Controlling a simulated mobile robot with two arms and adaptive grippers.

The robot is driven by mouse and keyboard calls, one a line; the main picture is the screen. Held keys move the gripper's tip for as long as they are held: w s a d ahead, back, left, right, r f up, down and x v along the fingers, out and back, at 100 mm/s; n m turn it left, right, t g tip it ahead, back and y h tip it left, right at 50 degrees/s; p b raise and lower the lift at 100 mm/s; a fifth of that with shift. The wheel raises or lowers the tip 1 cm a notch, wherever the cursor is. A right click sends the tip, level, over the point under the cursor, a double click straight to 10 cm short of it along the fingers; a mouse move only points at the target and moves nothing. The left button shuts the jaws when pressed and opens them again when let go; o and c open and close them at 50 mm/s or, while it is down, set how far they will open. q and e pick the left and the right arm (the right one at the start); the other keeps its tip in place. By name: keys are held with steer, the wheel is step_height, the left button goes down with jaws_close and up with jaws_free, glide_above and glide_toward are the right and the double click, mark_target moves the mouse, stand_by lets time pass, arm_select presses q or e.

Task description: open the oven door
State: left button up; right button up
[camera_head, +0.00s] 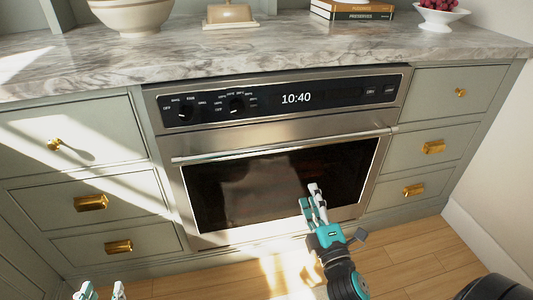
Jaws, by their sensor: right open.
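The oven (190,131) is built in under the counter. Its door is shut, with a dark glass window (230,190) and a long silver handle bar (280,146) across its top. My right gripper (310,194) is open and empty, in front of the lower right part of the window and below the handle in the picture. It appears apart from the handle. My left gripper (102,290) shows only its fingertips at the bottom left edge. They are spread apart with nothing between them, and the rest is out of frame.
Drawers with brass pulls flank the oven on the left (90,202) and right (433,146). A marble counter (270,52) above holds a bowl (130,15), a butter dish (230,13), books (352,10) and a fruit bowl (440,17). The wooden floor (410,260) looks clear.

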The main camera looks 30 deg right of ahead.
glide_toward(293, 147)
steer(key=w, duration=0.3)
steer(key=x, duration=0.7)
steer(key=shift+w+d+r, duration=0.15)
steer(key=shift+d, duration=0.35)
arm_select(q)
steer(key=r, duration=0.1)
steer(key=r+t, duration=0.1)
steer(key=r, duration=0.1)
steer(key=shift+w+d+t, duration=0.3)
arm_select(e)
steer(key=shift+w+d, duration=0.1)
steer(key=shift+w, duration=0.25)
steer(key=shift+c, duration=0.2)
jaws_close()
